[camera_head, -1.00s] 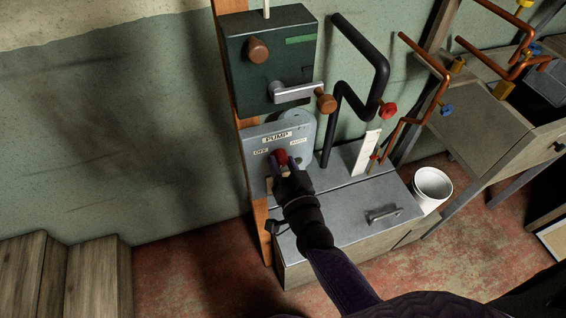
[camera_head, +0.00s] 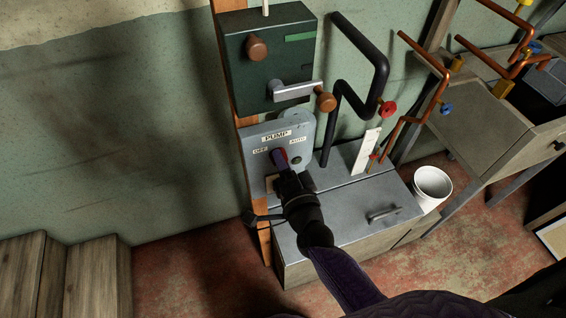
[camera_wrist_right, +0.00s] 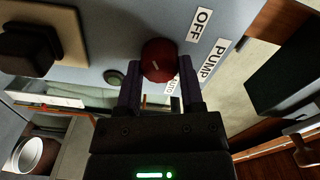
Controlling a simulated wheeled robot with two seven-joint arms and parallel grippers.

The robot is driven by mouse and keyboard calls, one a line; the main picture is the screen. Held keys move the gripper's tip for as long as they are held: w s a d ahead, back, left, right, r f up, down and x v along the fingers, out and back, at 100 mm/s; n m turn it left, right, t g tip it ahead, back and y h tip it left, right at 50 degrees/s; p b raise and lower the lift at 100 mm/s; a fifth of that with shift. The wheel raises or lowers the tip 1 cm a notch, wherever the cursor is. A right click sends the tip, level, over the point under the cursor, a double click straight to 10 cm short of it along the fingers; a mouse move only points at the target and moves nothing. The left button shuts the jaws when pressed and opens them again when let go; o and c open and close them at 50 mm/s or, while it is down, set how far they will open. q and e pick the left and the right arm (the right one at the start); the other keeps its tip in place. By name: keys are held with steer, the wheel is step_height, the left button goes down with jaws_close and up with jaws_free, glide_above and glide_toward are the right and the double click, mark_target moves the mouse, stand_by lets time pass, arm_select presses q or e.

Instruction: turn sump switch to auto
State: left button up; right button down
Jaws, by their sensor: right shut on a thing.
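The grey pump panel (camera_head: 252,137) is fixed to a wooden post, with a PUMP label (camera_head: 276,136), an OFF label (camera_head: 261,151) at left and an AUTO label (camera_head: 297,142) at right. The red switch knob (camera_head: 284,154) sits below the labels, partly hidden by my right gripper (camera_head: 281,164). In the right wrist view the red knob (camera_wrist_right: 158,58) lies between the two fingertips of my right gripper (camera_wrist_right: 160,82), which is shut on it. I cannot tell which label the knob points to. My left gripper is out of view.
Above the panel is a dark green box (camera_head: 264,75) with a protruding lever (camera_head: 298,92). A grey-lidded chest (camera_head: 345,215) stands below. Black pipe (camera_head: 384,75) and copper pipes (camera_head: 433,97) run to the right. A white bucket (camera_head: 432,186) stands beside the chest.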

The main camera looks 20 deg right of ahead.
steer(key=shift+m, duration=0.3)
steer(key=shift+f, duration=0.1)
steer(key=shift+c, duration=1.1)
jaws_free()
steer(key=shift+s, duration=0.1)
steer(key=s, duration=0.9)
steer(key=shift+s+d+p, duration=0.2)
steer(key=shift+s+p, duration=0.2)
steer(key=shift+p, duration=0.05)
